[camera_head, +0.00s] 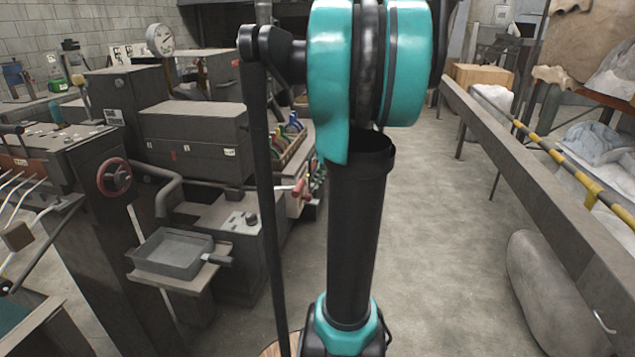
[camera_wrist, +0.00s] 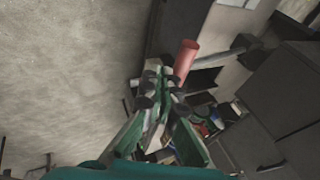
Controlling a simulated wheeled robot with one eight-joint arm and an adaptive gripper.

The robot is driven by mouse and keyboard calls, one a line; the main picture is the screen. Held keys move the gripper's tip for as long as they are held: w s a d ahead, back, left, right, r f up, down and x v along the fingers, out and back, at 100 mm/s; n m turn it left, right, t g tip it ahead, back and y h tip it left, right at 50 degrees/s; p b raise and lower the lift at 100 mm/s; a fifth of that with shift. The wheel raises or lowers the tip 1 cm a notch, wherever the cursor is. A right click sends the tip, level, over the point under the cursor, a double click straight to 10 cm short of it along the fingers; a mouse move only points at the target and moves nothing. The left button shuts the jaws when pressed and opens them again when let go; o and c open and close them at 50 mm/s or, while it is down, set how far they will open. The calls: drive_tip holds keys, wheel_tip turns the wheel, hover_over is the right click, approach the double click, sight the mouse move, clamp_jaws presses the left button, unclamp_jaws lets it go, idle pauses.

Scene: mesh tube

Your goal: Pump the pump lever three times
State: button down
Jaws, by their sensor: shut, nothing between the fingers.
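A lever with a red handle (camera_head: 301,190) sticks out from the grey machine, left of my arm in the head view. I take it to be the pump lever. In the wrist view a red cylindrical grip (camera_wrist: 186,60) shows just right of and past my fingertips, with a grey rod to its right. My gripper (camera_wrist: 160,83) has green fingers with dark pads drawn together, and nothing is between them. I cannot tell whether the fingers touch the red grip. The head view does not show my gripper; my teal and black arm fills its middle.
The grey machine block (camera_head: 195,135) and a grey tray (camera_head: 172,254) stand at left. A box of colourful items (camera_head: 290,140) sits behind the lever. A long metal rail (camera_head: 540,175) runs along the right. Bare floor (camera_head: 440,230) lies between.

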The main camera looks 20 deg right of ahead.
drive_tip(key=w+a+r+g+h, duration=0.1)
drive_tip(key=w+a+r+h, duration=0.1)
drive_tip(key=r, duration=0.4)
drive_tip(key=w+a+r+g+h, duration=0.2)
drive_tip(key=a+r, duration=0.2)
drive_tip(key=r, duration=0.3)
drive_tip(key=shift+w+n, duration=0.15)
drive_tip(key=shift+n, duration=0.25)
drive_tip(key=shift+f, duration=0.2)
hover_over(299, 184)
drive_tip(key=f, duration=1.1)
drive_tip(key=shift+s+a+f, duration=0.35)
drive_tip(key=shift+s+f, duration=0.05)
drive_tip(key=shift+f, duration=0.8)
